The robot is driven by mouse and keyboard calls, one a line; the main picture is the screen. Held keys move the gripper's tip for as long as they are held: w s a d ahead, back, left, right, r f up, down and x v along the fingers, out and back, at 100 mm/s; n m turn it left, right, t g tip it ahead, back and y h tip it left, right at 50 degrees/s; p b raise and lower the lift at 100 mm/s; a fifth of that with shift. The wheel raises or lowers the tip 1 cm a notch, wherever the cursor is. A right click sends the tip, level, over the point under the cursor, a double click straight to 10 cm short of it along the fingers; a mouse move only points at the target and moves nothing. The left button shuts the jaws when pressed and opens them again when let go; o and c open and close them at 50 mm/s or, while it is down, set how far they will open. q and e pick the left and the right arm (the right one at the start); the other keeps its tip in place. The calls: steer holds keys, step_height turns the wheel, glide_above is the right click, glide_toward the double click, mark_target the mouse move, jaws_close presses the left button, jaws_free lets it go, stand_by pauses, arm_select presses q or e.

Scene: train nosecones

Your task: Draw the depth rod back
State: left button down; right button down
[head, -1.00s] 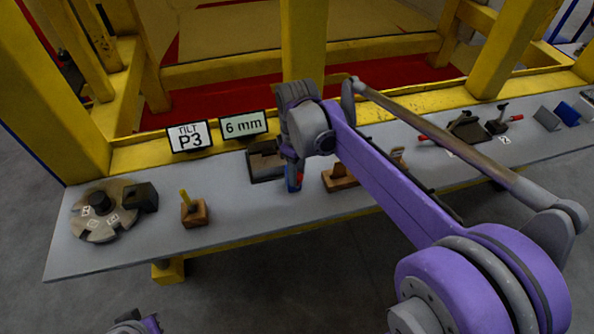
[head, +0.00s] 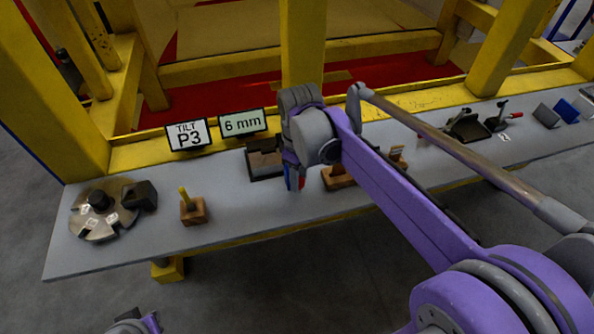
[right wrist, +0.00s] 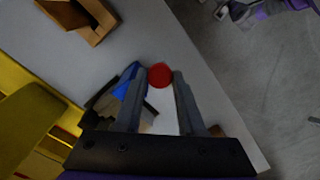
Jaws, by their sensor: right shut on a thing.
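My right gripper (right wrist: 158,85) is shut on a small part with a round red end (right wrist: 160,75), which shows between the fingertips. I take this part for the depth rod; its shaft is hidden. A blue piece (right wrist: 126,82) is beside the left finger in the right wrist view. In the head view, blue and red (head: 293,178) show just below my right gripper, over the grey bench (head: 240,205). The gripper's own fingers are largely hidden there. A bit of my left arm (head: 138,324) shows at the bottom edge; its jaws cannot be made out.
Signs reading "TILT P3" (head: 188,135) and "6 mm" (head: 243,122) stand at the bench's back. A slotted disc (head: 90,222) and a wooden block with a yellow peg (head: 193,210) are at left. A dark tray (head: 262,163) and a wooden block (head: 338,178) flank the gripper. Yellow posts rise behind.

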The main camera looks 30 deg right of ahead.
steer(key=shift+s, duration=0.15)
steer(key=c, duration=0.5)
jaws_free()
steer(key=shift+s, duration=0.1)
step_height(320, 180, up, 11)
steer(key=shift+p, duration=0.35)
steer(key=shift+f, duration=0.1)
steer(key=s+a+f+m+t, duration=0.2)
steer(key=s+a+f+m, duration=0.1)
steer(key=s+f, duration=0.3)
steer(key=s+a+f+m+t, duration=0.3)
steer(key=s+f, duration=0.2)
steer(key=f, duration=0.5)
steer(key=shift+s+t, duration=0.3)
steer(key=shift+s, duration=0.1)
